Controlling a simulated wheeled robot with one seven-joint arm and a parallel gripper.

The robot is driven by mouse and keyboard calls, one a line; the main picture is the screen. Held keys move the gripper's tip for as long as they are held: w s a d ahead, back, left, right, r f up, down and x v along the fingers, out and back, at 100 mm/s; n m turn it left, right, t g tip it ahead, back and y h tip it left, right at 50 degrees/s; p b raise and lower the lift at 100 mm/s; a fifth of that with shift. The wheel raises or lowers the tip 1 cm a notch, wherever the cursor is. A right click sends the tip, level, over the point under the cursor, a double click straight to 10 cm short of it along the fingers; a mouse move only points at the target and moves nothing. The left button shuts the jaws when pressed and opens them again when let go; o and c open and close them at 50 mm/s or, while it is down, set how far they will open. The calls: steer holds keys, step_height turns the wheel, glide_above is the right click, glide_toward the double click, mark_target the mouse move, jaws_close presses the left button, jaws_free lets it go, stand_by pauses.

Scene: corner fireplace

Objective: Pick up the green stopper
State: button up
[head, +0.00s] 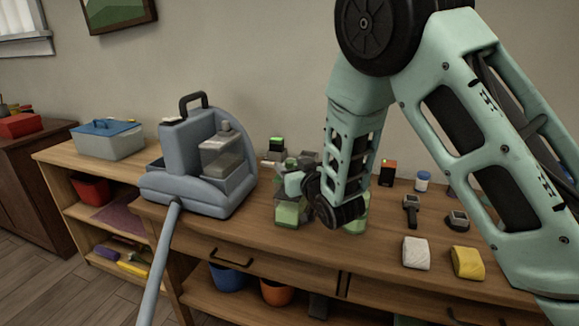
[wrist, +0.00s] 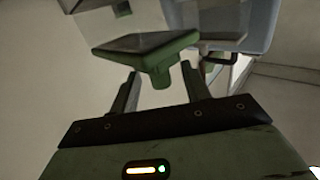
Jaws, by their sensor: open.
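The green stopper (wrist: 143,47) shows in the wrist view as a flat green slab with a short round knob. The knob points back toward my gripper (wrist: 160,71). My gripper is open, and its two fingertips stand on either side of the knob with a gap; I see no grip on it. A clear, glass-like body shows just beyond the slab. In the head view my gripper is over the middle of the wooden cabinet top, among clear containers with green in them (head: 287,214). My arm and wrist hide much there, and I cannot make out the stopper clearly.
A blue-grey machine (head: 182,170) with a handle stands left of my gripper. A black box with a green top (head: 277,144) is close behind.

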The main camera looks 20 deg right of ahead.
steer(key=shift+w+a, duration=0.1)
steer(key=shift+w, duration=0.5)
steer(key=c, duration=1)
jaws_close()
